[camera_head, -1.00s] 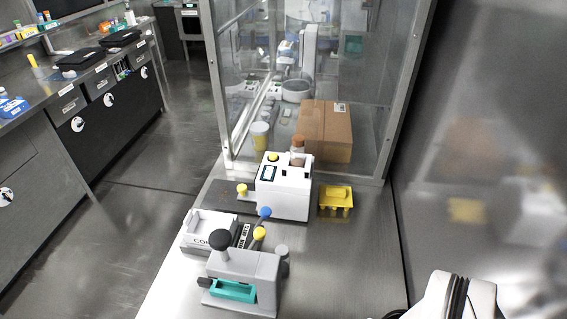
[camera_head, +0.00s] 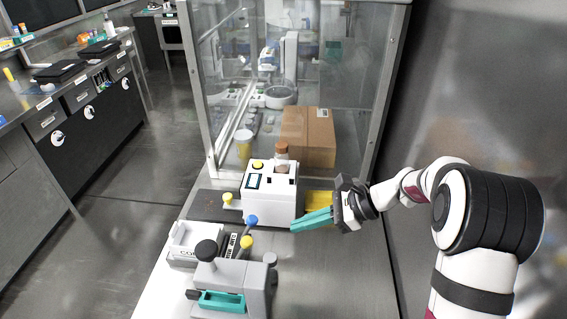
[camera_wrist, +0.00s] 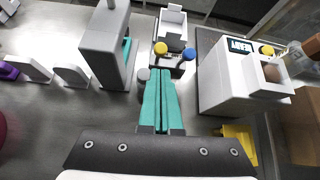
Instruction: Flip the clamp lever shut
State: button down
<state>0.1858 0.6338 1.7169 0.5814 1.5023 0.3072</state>
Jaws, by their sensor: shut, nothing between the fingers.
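Two short dark levers, one tipped with a blue ball (camera_head: 252,220) and one with a yellow ball (camera_head: 246,242), stand between the grey device (camera_head: 235,276) and the white machine (camera_head: 270,203). I cannot tell which is the clamp lever. In the wrist view the yellow ball (camera_wrist: 160,48) and blue ball (camera_wrist: 189,54) lie just beyond my fingertips. My gripper (camera_head: 293,229) has teal fingers, shut and empty, pointing left toward the levers, with a gap in between. The fingers also show in the wrist view (camera_wrist: 162,72). The lever bases are partly hidden.
A white open box (camera_head: 182,250) with lettering sits left of the levers. The grey device has a black knob (camera_head: 206,250) and a teal part (camera_head: 222,302). A yellow rack (camera_head: 318,200) is partly behind my gripper. A glass enclosure stands behind; bare bench lies at right front.

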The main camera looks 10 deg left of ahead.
jog(key=w+f+m+t+y, duration=0.1)
jog(key=w+f+m, duration=0.2)
jog(key=w+f, duration=0.1)
jog(key=shift+w+d+y, duration=0.3)
jog(key=shift+w+d, duration=0.05)
jog(key=shift+w, duration=0.3)
jog(key=shift+f, duration=0.15)
send_near(255, 225)
jog(key=x, duration=0.6)
jog(key=shift+w+d+f, duration=0.15)
jog(key=shift+w+f, duration=0.1)
jog(key=shift+f, duration=0.15)
